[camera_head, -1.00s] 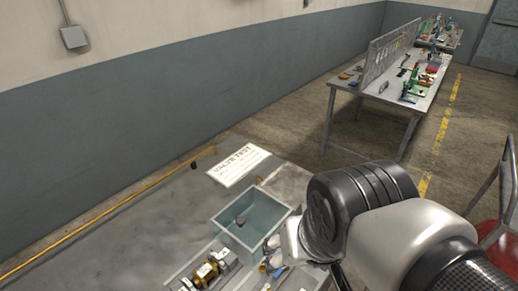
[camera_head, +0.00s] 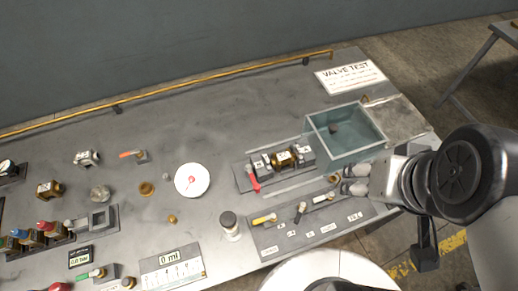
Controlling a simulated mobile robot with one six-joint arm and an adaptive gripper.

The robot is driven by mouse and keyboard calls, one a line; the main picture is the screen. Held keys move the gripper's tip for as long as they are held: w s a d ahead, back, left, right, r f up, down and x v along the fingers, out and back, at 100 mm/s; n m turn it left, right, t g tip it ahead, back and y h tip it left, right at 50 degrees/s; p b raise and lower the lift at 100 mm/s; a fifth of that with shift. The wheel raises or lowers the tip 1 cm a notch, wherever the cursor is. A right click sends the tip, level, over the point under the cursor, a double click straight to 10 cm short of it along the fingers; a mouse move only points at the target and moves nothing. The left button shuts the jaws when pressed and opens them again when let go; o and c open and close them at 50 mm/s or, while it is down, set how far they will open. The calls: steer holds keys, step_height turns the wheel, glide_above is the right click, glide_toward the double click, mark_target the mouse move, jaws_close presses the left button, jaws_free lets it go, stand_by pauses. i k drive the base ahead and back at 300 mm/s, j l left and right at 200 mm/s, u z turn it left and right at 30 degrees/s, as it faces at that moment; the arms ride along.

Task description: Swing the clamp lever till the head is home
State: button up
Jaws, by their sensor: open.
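A dark clamp fixture (camera_head: 243,177) stands on the bench in the middle of the view, with a brass valve body (camera_head: 283,158) lying in it between dark blocks. A red lever (camera_head: 253,180) sticks out at its left end, pointing toward the front. Whether the clamp head touches the valve is too small to tell. My gripper (camera_head: 354,179) comes in from the right, its two grey fingertips apart and empty. It is in front of the teal bin, well to the right of the red lever.
The teal bin (camera_head: 372,146) holds a small dark piece. A tool mat (camera_head: 285,242) with several small tools lies in front of the fixture. A brass rail (camera_head: 210,85) runs along the back.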

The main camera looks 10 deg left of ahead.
mark_target(257, 187)
steer(key=u, duration=1.15)
